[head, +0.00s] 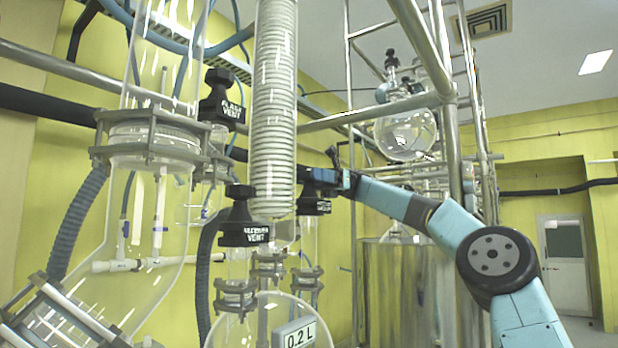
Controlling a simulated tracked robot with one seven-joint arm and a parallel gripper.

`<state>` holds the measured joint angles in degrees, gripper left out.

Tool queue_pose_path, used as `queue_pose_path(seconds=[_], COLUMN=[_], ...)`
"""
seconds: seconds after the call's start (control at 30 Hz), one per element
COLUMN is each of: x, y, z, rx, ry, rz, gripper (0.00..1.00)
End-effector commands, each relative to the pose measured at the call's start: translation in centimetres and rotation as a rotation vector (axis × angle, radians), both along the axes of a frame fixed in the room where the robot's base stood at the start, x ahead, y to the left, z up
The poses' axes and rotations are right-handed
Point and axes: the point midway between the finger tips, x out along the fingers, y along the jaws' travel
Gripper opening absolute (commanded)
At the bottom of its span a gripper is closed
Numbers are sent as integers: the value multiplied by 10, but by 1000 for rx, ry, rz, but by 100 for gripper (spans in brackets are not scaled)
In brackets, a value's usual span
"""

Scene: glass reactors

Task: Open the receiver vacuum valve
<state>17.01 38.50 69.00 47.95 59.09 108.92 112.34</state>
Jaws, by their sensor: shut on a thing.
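A black valve knob (314,207) with a small white label sits right of the coil column, above a thin glass tube. I cannot read its label clearly. My gripper (318,183) is at the top of this knob, reaching in from the right, and is shut on it. The fingertips are dark and small here, so the exact grip is hard to see. A black knob labelled as a vent (244,222), apparently the receiver vent, stands to its left. The round glass receiver (262,325) below carries a "0.2 L" display (297,335).
The tall glass coil column (274,110) stands just left of my gripper. The flask vent knob (222,103) is higher left, beside a large glass vessel (150,200). Metal frame poles (447,150) and a steel tank (395,290) stand around and behind my arm.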

Motion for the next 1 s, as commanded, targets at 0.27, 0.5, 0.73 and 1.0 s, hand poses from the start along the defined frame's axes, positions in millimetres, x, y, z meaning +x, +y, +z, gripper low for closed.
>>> queue_pose_path(seconds=[0.27, 0.5, 0.73, 1.0], x=[0, -1, -1, -1], y=[0, -1, -1, -1], z=[0, 1, 0, 0], rx=[0, -3, -5, -5], ry=[0, -2, -1, -1], rz=[-1, -64, -225, -417], gripper=[70, 70, 70, 70])
